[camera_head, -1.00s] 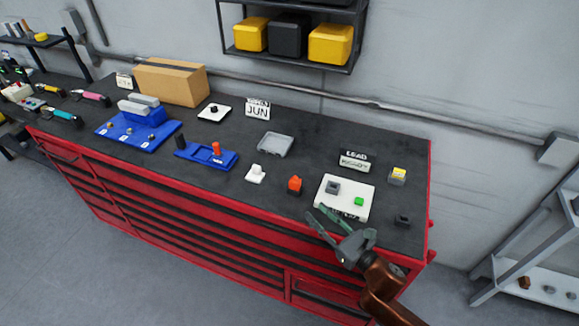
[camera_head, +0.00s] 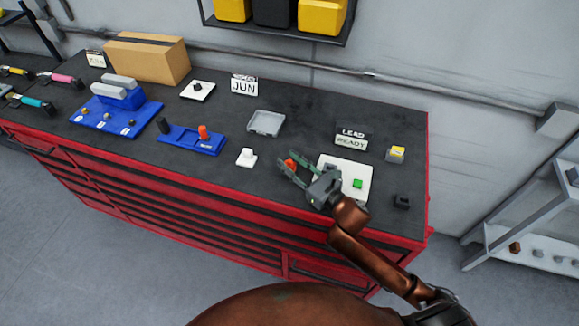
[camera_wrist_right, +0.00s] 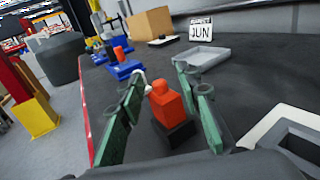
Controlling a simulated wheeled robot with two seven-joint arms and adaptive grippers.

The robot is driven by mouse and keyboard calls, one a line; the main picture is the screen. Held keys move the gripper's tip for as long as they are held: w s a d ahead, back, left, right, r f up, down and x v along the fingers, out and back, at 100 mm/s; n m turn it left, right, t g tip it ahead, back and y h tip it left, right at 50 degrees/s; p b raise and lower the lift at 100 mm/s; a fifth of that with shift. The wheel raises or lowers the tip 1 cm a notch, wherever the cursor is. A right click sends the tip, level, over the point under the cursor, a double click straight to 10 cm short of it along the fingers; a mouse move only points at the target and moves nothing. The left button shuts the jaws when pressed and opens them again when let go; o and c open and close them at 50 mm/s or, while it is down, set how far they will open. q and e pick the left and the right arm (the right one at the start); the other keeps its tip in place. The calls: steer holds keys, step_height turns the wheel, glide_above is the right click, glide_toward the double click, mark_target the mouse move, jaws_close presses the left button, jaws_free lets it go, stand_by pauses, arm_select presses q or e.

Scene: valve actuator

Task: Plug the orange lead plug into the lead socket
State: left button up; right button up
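The orange lead plug (camera_head: 290,163) stands upright on the bench; in the wrist view the plug (camera_wrist_right: 168,103) sits on a dark block (camera_wrist_right: 178,133). My right gripper (camera_head: 288,160) is open, its green-padded fingers on either side of the plug. In the wrist view there is a gap between plug and fingers of the gripper (camera_wrist_right: 160,74). The white lead board (camera_head: 350,172) is right of the gripper, with a green square on it. My left gripper is out of view.
A LEAD READY sign (camera_head: 352,139) stands behind the board. A yellow-topped block (camera_head: 396,154) and a dark block (camera_head: 402,201) are to its right. A white piece (camera_head: 246,157) and a grey tray (camera_head: 266,123) are left of the gripper. The bench (camera_head: 320,110) is clear behind.

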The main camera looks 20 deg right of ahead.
steer(key=shift+w+a, duration=0.2)
steer(key=shift+w, duration=0.05)
steer(key=c, duration=0.5)
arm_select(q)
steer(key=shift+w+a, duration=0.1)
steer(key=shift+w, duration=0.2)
arm_select(e)
steer(key=shift+f, duration=0.1)
jaws_close()
